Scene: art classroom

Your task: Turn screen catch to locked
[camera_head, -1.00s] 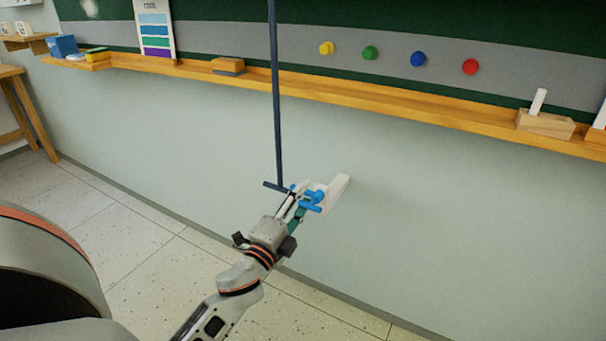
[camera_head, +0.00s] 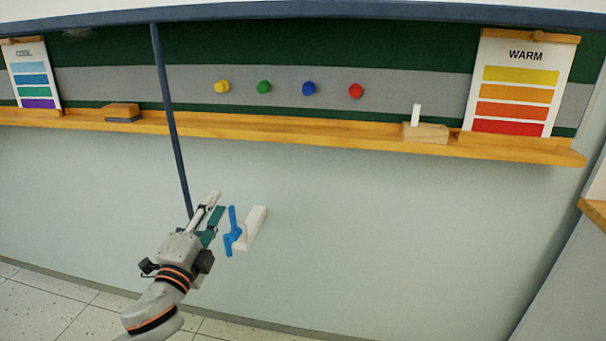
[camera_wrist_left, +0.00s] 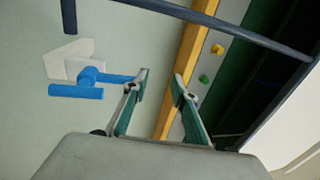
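The screen catch is a blue lever (camera_head: 231,230) on a white base (camera_head: 254,226) fixed to the pale wall below the ledge. In the head view the lever stands nearly upright. The lever (camera_wrist_left: 82,91) and base (camera_wrist_left: 62,60) also show at the left of the left wrist view. My left gripper (camera_head: 215,204) is just left of the lever in the head view. In the left wrist view the fingers (camera_wrist_left: 163,84) are apart with nothing between them. One lever end reaches the left finger in that picture; I cannot tell if they touch. My right gripper is out of view.
A dark blue pole (camera_head: 170,110) hangs just left of the catch, its lower end behind my gripper. A wooden ledge (camera_head: 300,133) runs above, under a board with coloured magnets (camera_head: 309,88). The wall right of the catch is clear.

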